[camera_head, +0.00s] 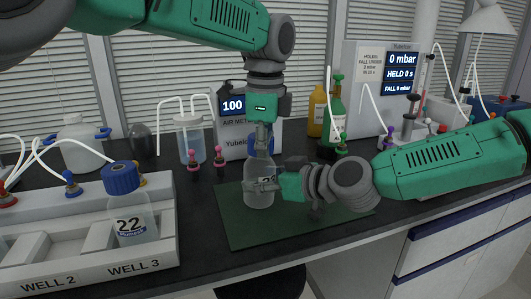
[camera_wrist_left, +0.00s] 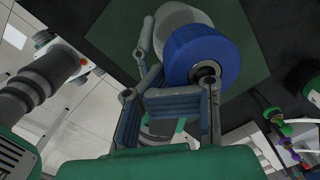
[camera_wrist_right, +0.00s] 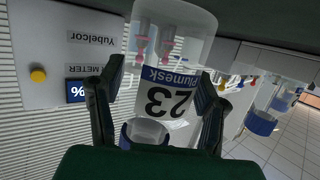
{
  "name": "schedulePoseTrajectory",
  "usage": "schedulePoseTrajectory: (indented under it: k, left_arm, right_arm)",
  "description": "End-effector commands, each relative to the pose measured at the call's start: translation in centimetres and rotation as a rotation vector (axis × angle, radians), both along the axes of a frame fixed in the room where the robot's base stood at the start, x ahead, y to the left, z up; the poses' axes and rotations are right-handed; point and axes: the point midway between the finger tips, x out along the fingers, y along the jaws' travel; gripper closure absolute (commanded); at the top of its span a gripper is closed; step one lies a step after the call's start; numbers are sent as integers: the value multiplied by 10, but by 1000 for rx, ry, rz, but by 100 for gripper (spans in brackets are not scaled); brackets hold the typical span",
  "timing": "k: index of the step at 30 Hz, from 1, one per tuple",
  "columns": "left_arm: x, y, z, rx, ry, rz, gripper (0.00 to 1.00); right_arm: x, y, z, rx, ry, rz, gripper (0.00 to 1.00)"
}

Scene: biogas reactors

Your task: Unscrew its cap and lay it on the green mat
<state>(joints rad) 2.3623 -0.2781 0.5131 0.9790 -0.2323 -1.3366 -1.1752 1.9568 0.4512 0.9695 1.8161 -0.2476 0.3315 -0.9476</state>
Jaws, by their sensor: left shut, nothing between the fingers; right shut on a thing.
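The clear bottle labelled 23 (camera_head: 258,192) stands upright over the green mat (camera_head: 305,212). My right gripper (camera_head: 268,185) is shut around its body; the label and bottle (camera_wrist_right: 165,85) fill the right wrist view, upside down. A blue cap (camera_wrist_left: 196,50) is large in the left wrist view, lined up with the bottle's top end. I cannot tell whether it is seated, and the head view does not show it clearly. My left gripper (camera_head: 263,143) points down above the bottle, shut with nothing between its fingers.
A white rack (camera_head: 95,274) at the left holds capped bottle 22 (camera_head: 131,222). Behind the mat stand the Yubelcor meter (camera_head: 233,140), pink-topped fittings (camera_head: 219,158) and a green bottle (camera_head: 335,118). The mat's front left is bare.

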Motion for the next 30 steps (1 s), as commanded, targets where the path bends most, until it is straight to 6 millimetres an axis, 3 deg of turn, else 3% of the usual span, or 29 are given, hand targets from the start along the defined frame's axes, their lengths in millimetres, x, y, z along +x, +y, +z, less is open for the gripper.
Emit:
schedulePoseTrajectory:
  k: [1, 3, 4, 13, 22, 30]
  left_arm:
    - [6, 4, 0, 3, -16, 4, 100]
    - [5, 3, -1, 4, -15, 3, 75]
    - [5, 3, -1, 4, -14, 3, 71]
    - [3, 1, 0, 6, -7, 0, 71]
    - [3, -3, 39, 3, -9, 0, 71]
    - [2, -3, 45, 4, -7, -1, 71]
  right_arm:
    - [-9, 8, 0, -5, -1, 29, 100]
    - [-9, 8, 0, -4, 0, 28, 100]
    - [-9, 7, 0, -4, 0, 27, 100]
    - [-8, 4, 0, 0, 4, 21, 100]
    - [-6, 1, -1, 0, 5, 14, 100]
    - [-4, 0, -2, 0, 5, 9, 100]
